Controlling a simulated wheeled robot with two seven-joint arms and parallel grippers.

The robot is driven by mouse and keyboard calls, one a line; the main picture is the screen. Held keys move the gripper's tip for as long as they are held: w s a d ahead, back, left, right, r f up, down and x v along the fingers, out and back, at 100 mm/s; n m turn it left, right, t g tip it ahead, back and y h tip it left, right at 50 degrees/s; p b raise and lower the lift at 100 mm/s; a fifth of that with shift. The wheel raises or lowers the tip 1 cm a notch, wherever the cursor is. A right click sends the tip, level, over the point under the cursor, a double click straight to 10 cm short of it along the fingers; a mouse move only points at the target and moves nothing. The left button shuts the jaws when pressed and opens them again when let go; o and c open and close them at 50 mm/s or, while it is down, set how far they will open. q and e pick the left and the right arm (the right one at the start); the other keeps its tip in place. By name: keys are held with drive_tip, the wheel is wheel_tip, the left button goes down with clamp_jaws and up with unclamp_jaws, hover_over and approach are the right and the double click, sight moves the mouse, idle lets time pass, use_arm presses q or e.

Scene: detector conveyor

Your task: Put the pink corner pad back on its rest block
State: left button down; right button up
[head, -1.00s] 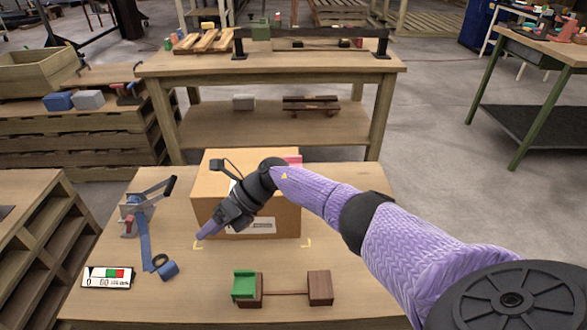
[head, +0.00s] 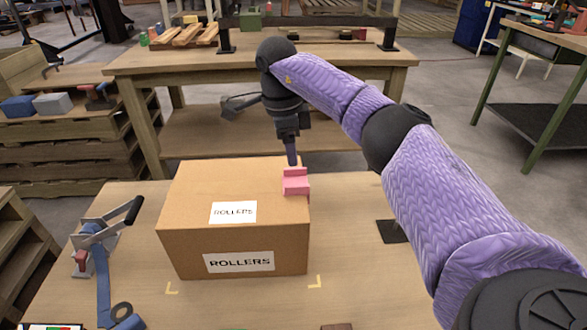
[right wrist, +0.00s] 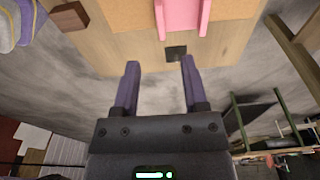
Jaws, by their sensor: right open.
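The pink corner pad (head: 296,184) sits on the back right top corner of the cardboard box (head: 190,190). My right gripper (head: 292,160) is above and just behind the pad in the head view, fingers pointing down. In the right wrist view the gripper (right wrist: 160,65) is open with nothing between its fingers. The pad (right wrist: 183,14) shows there beyond the fingertips, cut off by the top edge. A brown block (head: 337,327) barely shows at the bottom of the head view; I cannot tell if it is the pad's rest block. My left gripper is out of view.
A tape dispenser (head: 95,240) with blue tape stands left of the box. A flat black square (head: 392,231) lies on the table (head: 350,280) right of the box. A second workbench (head: 130,62) stands behind. Yellow corner marks lie in front of the box.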

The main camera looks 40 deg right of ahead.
sight(296, 186)
drive_tip(key=f+b, duration=0.2)
drive_tip(key=f, duration=0.1)
drive_tip(key=f+b, duration=0.2)
drive_tip(key=f, duration=0.1)
drive_tip(key=f+b, duration=0.1)
drive_tip(key=f, duration=0.2)
drive_tip(key=shift+s+d+f+b, duration=0.3)
drive_tip(key=shift+d+b, duration=0.1)
drive_tip(key=shift+r, duration=0.25)
drive_tip(key=c, duration=0.6)
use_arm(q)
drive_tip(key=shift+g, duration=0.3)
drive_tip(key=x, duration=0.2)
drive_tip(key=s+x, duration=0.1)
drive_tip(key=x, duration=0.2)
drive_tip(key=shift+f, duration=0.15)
use_arm(e)
clamp_jaws()
